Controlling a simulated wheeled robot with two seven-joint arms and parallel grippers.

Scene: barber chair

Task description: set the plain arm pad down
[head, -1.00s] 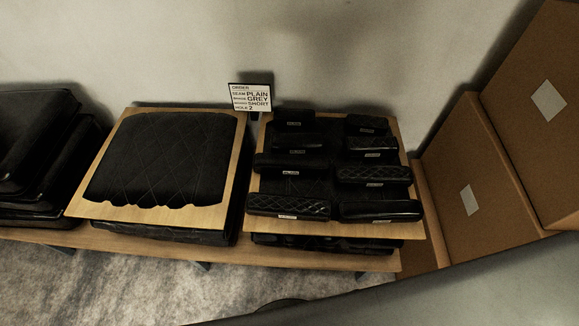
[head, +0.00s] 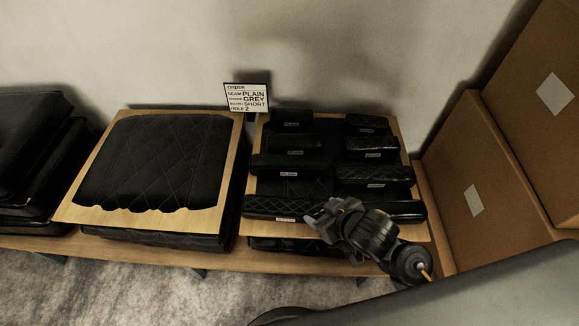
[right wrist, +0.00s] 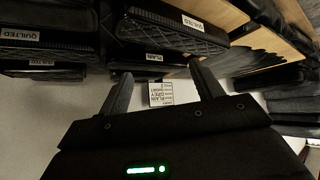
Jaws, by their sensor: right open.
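Several black arm pads lie in two columns on the right-hand wooden board (head: 250,190). A pad labelled PLAIN (head: 275,163) lies in the left column, third from the back. In the right wrist view, a pad labelled PLAIN (right wrist: 135,58) shows beyond the fingertips, behind a pad labelled QUILTED (right wrist: 165,33). My right gripper (head: 324,216) is over the front edge of the board, at the front row of pads, and hides part of that row. In the wrist view its two fingers (right wrist: 160,72) are apart with nothing between them. My left gripper is not in view.
An order card (head: 246,98) stands behind the board, reading PLAIN, GREY, SHORT, 2. A quilted black cushion (head: 155,160) lies on the left board. Dark cushions (head: 35,160) are stacked at far left. Cardboard boxes (head: 480,190) stand close on the right.

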